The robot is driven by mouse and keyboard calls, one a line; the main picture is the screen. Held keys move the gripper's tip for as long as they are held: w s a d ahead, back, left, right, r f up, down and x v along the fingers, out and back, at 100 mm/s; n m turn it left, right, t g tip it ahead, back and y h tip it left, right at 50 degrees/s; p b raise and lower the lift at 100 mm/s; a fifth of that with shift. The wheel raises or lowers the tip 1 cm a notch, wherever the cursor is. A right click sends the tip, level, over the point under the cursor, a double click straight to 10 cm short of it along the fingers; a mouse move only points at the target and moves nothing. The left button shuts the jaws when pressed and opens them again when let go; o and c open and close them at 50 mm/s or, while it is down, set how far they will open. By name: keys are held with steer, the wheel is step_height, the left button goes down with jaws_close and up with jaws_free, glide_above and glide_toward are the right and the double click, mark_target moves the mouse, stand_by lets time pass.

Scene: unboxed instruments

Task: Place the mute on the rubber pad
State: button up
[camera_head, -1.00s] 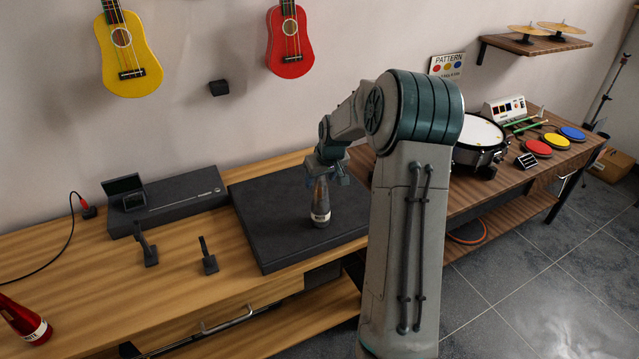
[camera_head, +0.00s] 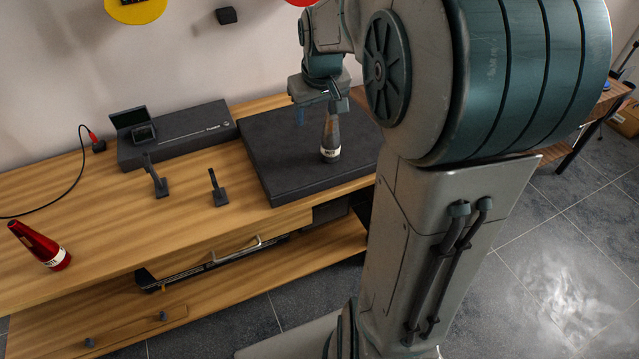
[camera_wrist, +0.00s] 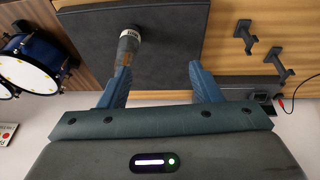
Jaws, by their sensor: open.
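A dark grey cone-shaped mute (camera_head: 331,138) with a white label stands upright on the black rubber pad (camera_head: 280,178). It also shows in the wrist view (camera_wrist: 129,44), its narrow end by the left finger's tip. My gripper (camera_head: 318,110) is open above the pad, just up and left of this mute in the head view. Its two blue fingers are spread with nothing held between them in the wrist view (camera_wrist: 163,76). Whether a finger touches the mute I cannot tell.
Two small black stands (camera_head: 218,190) (camera_head: 157,180) stand left of the pad. A long black case (camera_head: 185,135) with a small flip-up box lies behind them. A red-plugged cable (camera_head: 82,150) runs along the wall. A blue drum (camera_wrist: 30,65) shows in the wrist view.

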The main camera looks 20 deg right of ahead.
steer(key=s+a, duration=0.4)
steer(key=s, duration=0.6)
steer(key=s+a+f, duration=0.1)
steer(key=s+a, duration=0.3)
steer(key=s, duration=0.6)
steer(key=shift+s+m+g+y, duration=0.15)
steer(key=shift+m+g+y, duration=0.15)
steer(key=shift+f, duration=0.1)
